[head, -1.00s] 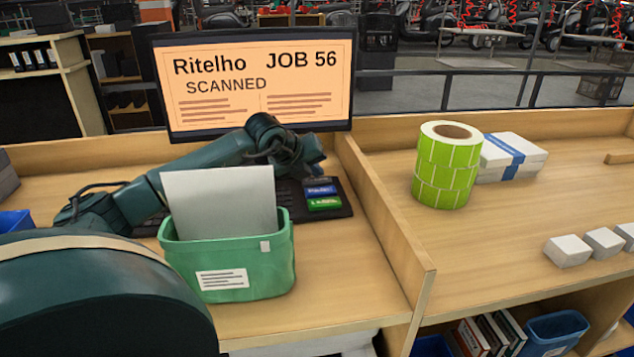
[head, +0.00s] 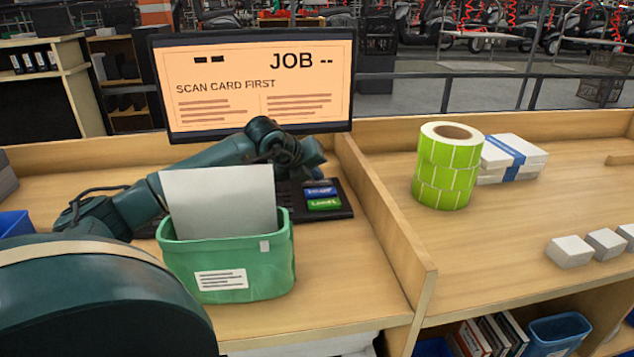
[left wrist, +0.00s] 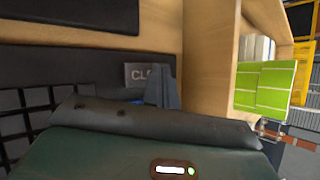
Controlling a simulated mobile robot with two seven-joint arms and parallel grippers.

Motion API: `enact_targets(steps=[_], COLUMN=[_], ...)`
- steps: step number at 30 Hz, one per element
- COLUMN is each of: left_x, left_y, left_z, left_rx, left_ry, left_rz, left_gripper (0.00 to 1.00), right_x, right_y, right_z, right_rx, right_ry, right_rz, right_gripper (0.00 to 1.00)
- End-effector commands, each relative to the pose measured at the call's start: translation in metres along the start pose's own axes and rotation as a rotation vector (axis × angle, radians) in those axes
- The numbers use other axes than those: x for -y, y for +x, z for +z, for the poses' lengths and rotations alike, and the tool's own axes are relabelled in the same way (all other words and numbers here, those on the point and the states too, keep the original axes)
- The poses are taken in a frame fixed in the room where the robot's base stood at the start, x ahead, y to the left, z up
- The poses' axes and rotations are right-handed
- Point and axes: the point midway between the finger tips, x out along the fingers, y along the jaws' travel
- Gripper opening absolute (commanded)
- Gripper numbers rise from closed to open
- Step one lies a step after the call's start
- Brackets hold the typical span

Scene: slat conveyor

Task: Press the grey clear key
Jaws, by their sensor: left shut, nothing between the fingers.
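The grey clear key (left wrist: 140,74) shows in the left wrist view with the letters "CL", its right part covered by my fingers. In the head view my gripper hides it. My left gripper (head: 314,172) is shut and empty over the back right of the dark keyboard (head: 340,205); its fingers also show in the left wrist view (left wrist: 163,88). I cannot tell whether the fingertips touch the key. A blue key (head: 320,191) and a green key (head: 324,204) lie just in front. The monitor (head: 255,85) reads "JOB --" and "SCAN CARD FIRST". My right gripper is out of view.
A green bin (head: 245,265) with a white sheet (head: 220,200) stands in front of the keyboard. A wooden divider (head: 390,225) runs to its right. Beyond it are a green label roll (head: 447,168) and white boxes (head: 512,158).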

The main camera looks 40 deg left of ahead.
Motion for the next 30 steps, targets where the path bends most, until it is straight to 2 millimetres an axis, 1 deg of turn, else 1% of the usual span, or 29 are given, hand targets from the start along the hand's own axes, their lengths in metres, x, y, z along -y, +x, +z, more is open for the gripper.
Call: enact_targets(steps=[13,24,30], left_x=[-0.001,0.008,0.008], left_y=[0.001,-0.011,-0.011], left_z=[-0.001,0.007,0.007], left_rx=[-0.002,-0.001,-0.001], left_ry=[0.000,0.000,0.000], left_rz=[0.001,0.000,0.001], left_gripper=[0.00,0.00,0.00], right_x=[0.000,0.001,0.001], right_y=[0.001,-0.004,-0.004], right_z=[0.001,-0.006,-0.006], right_rx=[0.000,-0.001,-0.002], right_ry=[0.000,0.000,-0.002], right_rz=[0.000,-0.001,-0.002], right_gripper=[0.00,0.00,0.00])
